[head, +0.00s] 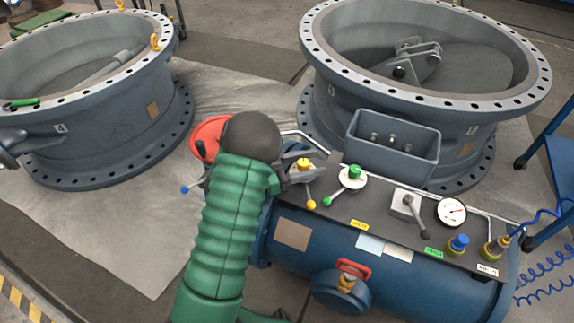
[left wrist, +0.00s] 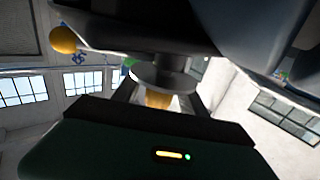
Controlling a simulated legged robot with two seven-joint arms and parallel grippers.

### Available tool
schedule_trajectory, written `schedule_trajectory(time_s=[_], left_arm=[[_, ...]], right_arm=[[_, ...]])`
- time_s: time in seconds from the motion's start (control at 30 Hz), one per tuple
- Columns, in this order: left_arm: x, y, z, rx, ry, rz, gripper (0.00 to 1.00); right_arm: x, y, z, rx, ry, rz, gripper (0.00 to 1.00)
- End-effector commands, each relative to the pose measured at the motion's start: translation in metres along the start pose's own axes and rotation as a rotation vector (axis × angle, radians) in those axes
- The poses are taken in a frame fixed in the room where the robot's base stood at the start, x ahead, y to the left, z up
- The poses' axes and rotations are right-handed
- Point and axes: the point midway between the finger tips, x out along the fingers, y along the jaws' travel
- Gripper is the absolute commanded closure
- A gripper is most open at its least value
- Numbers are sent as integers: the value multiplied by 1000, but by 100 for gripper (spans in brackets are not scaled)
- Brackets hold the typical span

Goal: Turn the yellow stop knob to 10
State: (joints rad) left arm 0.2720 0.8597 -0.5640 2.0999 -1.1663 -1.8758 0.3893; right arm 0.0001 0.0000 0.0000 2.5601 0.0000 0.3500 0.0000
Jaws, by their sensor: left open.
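The yellow stop knob (head: 304,164) sits at the left end of the dark panel on the blue cylinder, with a lever below it ending in a yellow ball (head: 311,204). My left gripper (head: 292,166) is at the knob's left side, partly hidden by my green arm. In the left wrist view the yellow knob (left wrist: 158,99) shows between the open fingers (left wrist: 160,92), and the yellow ball (left wrist: 63,40) is at upper left. I cannot tell whether the fingers touch the knob. The dial marks are too small to read. My right gripper is not in view.
A green knob (head: 355,171) with its lever is close on the right. Beyond it are a grey lever (head: 411,204) and a gauge (head: 451,211). A grey open box (head: 392,145) is behind the panel. Two large flanged valves (head: 90,100) (head: 425,85) stand behind.

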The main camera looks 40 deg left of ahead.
Motion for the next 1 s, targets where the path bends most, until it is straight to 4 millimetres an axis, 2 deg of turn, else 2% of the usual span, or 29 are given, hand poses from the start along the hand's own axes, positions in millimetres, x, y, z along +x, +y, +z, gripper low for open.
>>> schedule_trajectory(time_s=[0.03, 0.3, 0.5, 0.7, 0.93, 1.0], left_arm=[[-12, -1, -4, -2, 0, -6, 50], [-91, -3, -4, -3, 0, -11, 50], [-138, -2, -2, -1, 2, -7, 50], [-154, -1, 0, -1, 1, -2, 50], [-154, -1, 1, -1, 0, -1, 50], [-152, -4, -2, 4, -16, -10, 50]], right_arm=[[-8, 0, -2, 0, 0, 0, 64], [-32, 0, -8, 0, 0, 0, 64], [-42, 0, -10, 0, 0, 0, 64], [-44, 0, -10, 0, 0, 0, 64], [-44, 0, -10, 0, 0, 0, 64], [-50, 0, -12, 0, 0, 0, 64]])
